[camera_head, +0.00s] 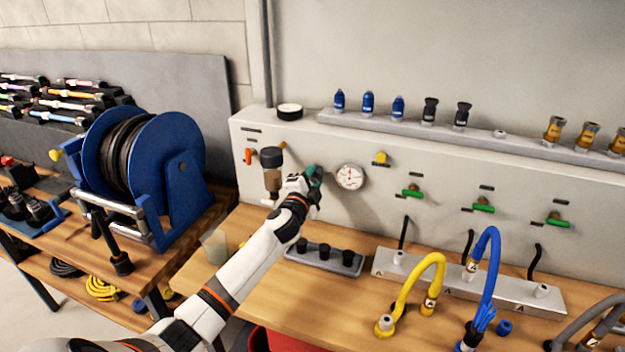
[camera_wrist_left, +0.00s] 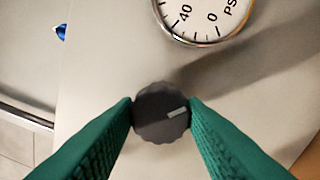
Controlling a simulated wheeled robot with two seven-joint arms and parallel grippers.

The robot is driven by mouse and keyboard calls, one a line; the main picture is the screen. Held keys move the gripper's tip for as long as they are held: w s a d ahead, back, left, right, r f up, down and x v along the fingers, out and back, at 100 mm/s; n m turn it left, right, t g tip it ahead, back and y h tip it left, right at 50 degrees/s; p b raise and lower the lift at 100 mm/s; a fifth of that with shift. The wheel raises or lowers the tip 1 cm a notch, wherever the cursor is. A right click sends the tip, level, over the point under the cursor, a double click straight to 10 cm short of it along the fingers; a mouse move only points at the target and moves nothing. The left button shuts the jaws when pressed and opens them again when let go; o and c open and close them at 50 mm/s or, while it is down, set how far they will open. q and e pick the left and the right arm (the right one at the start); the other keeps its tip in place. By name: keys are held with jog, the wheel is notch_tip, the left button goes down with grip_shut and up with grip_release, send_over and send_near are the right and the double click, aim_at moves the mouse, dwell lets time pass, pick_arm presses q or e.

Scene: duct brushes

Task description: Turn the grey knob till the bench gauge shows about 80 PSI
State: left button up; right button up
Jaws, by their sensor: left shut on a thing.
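The grey knob (camera_wrist_left: 161,113) is dark, round and ridged, with a pale pointer line, and sits on the light panel in the left wrist view. My left gripper (camera_wrist_left: 161,112) has its green fingers on both sides of the knob, shut on it. In the head view my left gripper (camera_head: 314,175) is at the panel just left of the gauge and hides the knob. The bench gauge (camera_head: 350,177) has a white round dial; its needle is too small to read there. In the wrist view only the gauge's lower part (camera_wrist_left: 200,18) shows, with 0, 40 and PSI marks and no needle visible. My right gripper is not in view.
An orange lever (camera_head: 251,155), a filter bowl (camera_head: 272,180) and a yellow knob (camera_head: 381,158) are on the panel near the gripper. Green valves (camera_head: 411,191) line the right.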

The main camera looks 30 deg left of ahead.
pick_arm(q)
jog(key=o, duration=1)
jog(key=b+v, duration=0.1)
jog(key=v, duration=1.1)
jog(key=shift+d+f, duration=0.1)
